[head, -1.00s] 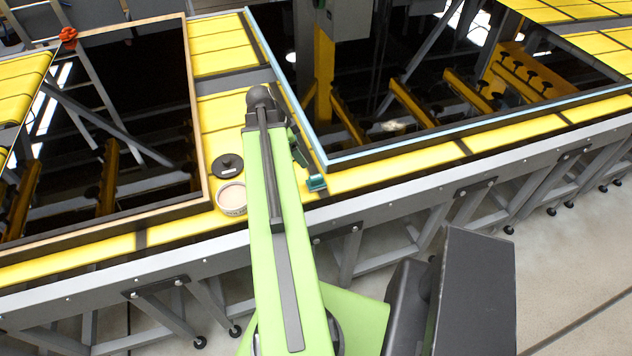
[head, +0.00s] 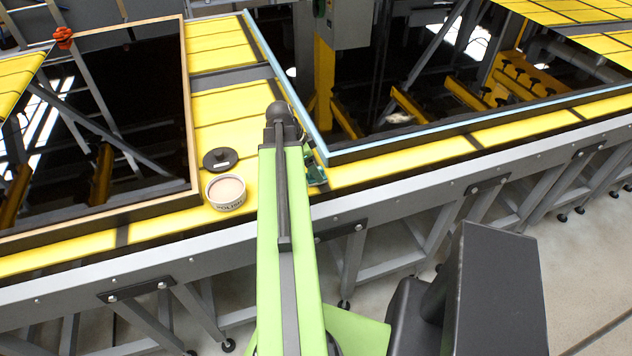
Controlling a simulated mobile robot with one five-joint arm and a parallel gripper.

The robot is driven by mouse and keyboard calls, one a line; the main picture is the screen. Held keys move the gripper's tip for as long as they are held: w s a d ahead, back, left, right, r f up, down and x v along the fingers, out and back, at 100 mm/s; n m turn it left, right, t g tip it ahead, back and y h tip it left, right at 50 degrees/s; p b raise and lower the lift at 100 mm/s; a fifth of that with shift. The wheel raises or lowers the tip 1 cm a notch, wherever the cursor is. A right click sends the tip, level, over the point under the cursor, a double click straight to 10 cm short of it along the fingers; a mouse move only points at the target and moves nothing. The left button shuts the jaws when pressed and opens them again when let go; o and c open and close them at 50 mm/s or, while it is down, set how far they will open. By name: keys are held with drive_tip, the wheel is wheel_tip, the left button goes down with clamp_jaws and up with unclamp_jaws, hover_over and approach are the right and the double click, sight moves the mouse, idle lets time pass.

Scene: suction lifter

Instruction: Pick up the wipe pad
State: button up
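A dark round disc with a small raised block on top (head: 220,160) lies flat on the yellow strip between two dark panels. It may be the wipe pad or the lid of the tin beside it; I cannot tell which. The open round tin (head: 227,192), marked POLISH and holding pale contents, stands just in front of it. My light green arm rises through the middle of the view, just right of the tin, and ends in a dark rounded joint. My gripper does not show; the arm may hide it.
A dark green object (head: 314,170), partly hidden by my arm, is at the corner of the blue-edged panel (head: 450,125). The grey table rail (head: 420,200) runs across in front.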

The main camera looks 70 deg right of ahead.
drive_tip(key=b+x, duration=0.2)
drive_tip(key=x, duration=0.1)
drive_tip(key=shift+f, duration=0.25)
drive_tip(key=shift+r, duration=0.2)
drive_tip(key=shift+c, duration=0.3)
drive_tip(key=c, duration=1.4)
drive_tip(key=shift+p, duration=0.3)
